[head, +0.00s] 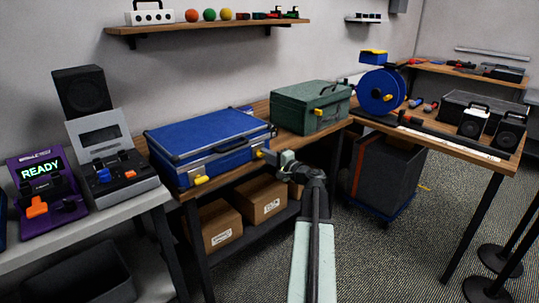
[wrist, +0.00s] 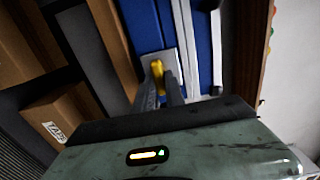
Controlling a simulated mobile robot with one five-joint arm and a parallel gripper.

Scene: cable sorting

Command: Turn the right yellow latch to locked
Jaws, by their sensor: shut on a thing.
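A closed blue case (head: 207,140) with silver edges lies on the wooden bench. Its left yellow latch (head: 201,180) is free on the front face. The right yellow latch (head: 260,153) is near the front right corner, partly hidden by my gripper (head: 268,156). In the wrist view, the blue case (wrist: 203,40) fills the top middle. The right yellow latch (wrist: 157,70) sits on a light plate between the dark fingers of my gripper (wrist: 160,84), which is shut on it. I cannot tell the latch's exact angle.
A green case (head: 311,108) with yellow latches stands right of the blue case. Cardboard boxes (head: 262,199) sit on the shelf below. A blue cable reel (head: 381,92) stands on the right bench. The floor between the benches is mostly clear.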

